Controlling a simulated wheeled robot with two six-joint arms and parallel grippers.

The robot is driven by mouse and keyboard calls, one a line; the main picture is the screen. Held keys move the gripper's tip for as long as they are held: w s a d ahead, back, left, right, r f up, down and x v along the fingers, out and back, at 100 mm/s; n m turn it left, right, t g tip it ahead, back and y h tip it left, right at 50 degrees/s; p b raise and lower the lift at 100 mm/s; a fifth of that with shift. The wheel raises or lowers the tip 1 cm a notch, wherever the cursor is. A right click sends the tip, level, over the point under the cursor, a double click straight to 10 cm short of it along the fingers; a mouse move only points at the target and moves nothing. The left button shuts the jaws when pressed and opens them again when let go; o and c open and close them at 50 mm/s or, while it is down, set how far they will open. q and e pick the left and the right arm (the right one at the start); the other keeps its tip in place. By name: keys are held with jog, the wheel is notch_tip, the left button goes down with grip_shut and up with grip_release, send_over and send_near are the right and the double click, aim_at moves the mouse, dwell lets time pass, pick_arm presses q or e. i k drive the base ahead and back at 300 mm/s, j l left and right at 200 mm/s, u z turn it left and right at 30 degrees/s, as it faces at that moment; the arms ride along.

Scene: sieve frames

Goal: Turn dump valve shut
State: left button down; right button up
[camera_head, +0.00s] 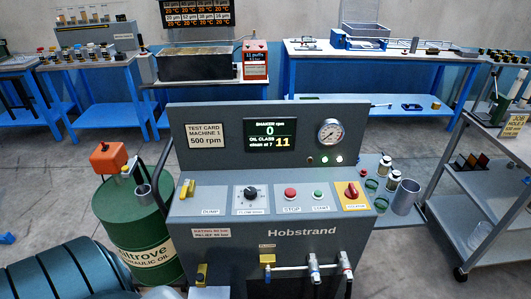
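The grey Hobstrand test machine (315,250) stands in the middle of the head view. A small yellow lever (187,189) stands up at the left end of its sloping panel, beside the label DUMP (210,212). Whether this valve is open or shut cannot be told. Another yellow part (201,273) is low on the left of the front face, and a yellow fitting (267,258) sits lower middle. The screen (270,135) reads 0 rpm and oil class 11.
A green oil drum (135,225) with an orange-topped pump (108,158) stands close left of the machine. Glass jars and a grey cup (406,197) stand on the right shelf. A grey cart (480,165) is farther right.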

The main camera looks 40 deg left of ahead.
aim_at(184, 188)
jog(key=u, duration=0.7)
